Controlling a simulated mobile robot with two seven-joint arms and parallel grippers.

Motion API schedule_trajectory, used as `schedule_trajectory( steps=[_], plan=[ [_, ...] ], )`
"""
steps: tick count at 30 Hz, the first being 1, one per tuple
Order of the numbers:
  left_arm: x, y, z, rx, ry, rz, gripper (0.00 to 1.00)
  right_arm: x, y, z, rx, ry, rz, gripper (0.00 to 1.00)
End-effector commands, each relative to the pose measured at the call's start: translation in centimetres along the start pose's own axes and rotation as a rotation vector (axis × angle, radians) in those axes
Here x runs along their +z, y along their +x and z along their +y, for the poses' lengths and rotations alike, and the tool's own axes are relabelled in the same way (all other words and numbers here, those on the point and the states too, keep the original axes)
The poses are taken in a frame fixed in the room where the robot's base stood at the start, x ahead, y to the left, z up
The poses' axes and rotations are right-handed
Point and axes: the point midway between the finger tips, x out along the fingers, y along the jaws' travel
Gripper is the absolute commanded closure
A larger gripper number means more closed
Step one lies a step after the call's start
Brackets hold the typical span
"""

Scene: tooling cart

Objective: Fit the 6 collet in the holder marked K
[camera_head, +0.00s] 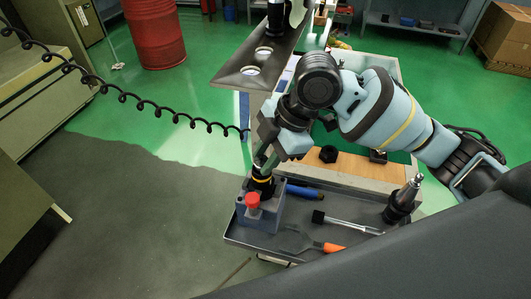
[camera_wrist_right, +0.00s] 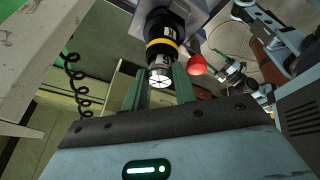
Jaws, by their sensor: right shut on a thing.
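My right gripper (camera_head: 264,160) comes down over a grey-blue tool block (camera_head: 262,213) at the cart's left front. It is shut on a small silver collet (camera_wrist_right: 160,78), whose slotted end face shows between the fingers in the right wrist view. A black holder (camera_wrist_right: 161,32) with a yellow ring stands in the block, and its ring also shows in the head view (camera_head: 262,179). The collet is in line with the holder's mouth; I cannot tell how deep it sits. My left gripper is not in view.
A red knob (camera_head: 253,200) sticks out of the block's front. A black nut (camera_head: 328,154) lies on the wooden surface. A holed rack plate (camera_head: 240,76) stands behind.

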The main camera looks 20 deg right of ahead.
Motion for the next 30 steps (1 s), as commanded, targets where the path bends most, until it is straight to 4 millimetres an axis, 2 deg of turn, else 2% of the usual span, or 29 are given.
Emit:
schedule_trajectory(
  steps=[8,9,14,24,30],
  plan=[
    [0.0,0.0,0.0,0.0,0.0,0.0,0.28,0.0,0.1,0.0,0.001,0.0,0.0,0.97],
    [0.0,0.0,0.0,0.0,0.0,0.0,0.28,0.0,0.1,0.0,0.001,0.0,0.0,0.68],
    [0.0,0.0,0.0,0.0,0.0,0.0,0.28,0.0,0.1,0.0,0.0,0.0,0.0,0.48],
    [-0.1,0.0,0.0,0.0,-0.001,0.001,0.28,0.0,-0.1,0.0,0.001,0.0,0.0,0.47],
    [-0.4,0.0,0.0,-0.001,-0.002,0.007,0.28,0.0,-2.8,0.1,0.005,0.0,-0.001,0.47]
  ],
)
